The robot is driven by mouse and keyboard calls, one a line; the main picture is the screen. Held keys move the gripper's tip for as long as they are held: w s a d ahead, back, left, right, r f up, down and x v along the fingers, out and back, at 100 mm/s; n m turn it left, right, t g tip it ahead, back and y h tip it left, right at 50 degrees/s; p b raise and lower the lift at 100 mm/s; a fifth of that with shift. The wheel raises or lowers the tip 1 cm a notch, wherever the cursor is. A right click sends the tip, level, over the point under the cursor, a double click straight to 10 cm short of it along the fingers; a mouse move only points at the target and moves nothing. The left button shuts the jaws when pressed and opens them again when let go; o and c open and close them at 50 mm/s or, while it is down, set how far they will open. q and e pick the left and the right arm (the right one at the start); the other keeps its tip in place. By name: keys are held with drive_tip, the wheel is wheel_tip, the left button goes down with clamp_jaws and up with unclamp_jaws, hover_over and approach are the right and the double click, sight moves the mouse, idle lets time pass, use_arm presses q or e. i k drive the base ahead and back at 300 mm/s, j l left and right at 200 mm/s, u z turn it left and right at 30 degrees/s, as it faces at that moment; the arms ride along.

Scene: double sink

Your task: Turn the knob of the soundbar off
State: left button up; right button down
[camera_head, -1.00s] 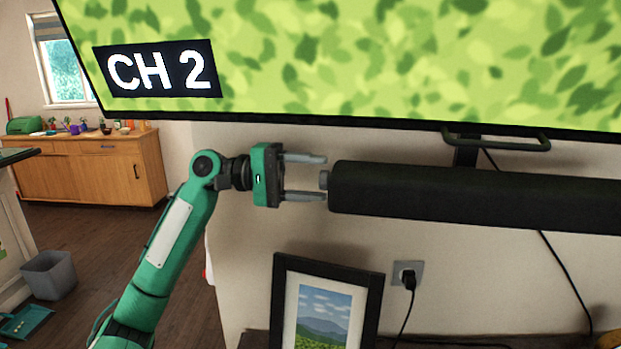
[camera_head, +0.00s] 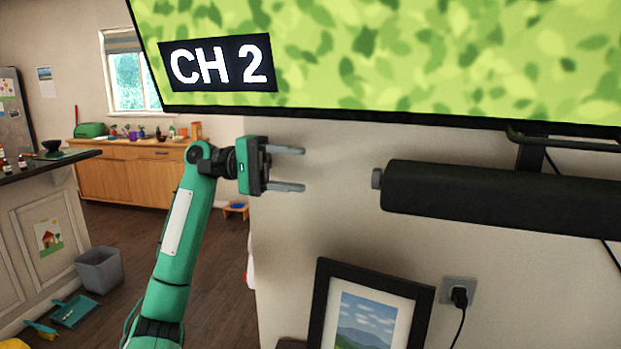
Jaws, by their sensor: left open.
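The black soundbar (camera_head: 500,195) is mounted on the wall below the TV, at the right of the head view. Its small grey knob (camera_head: 377,179) sticks out of its left end. My left gripper (camera_head: 304,169) is open and empty, to the left of the knob. Its two grey fingers point right toward the knob, with a clear gap between the fingertips and the knob. My right gripper is not in view.
The TV (camera_head: 400,60) shows "CH 2" and hangs above the gripper and soundbar. A framed picture (camera_head: 372,305) stands below the soundbar, beside a wall socket with a plug (camera_head: 459,294). The wall between gripper and soundbar is bare.

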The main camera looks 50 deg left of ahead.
sight(375, 180)
drive_tip(key=k, duration=1)
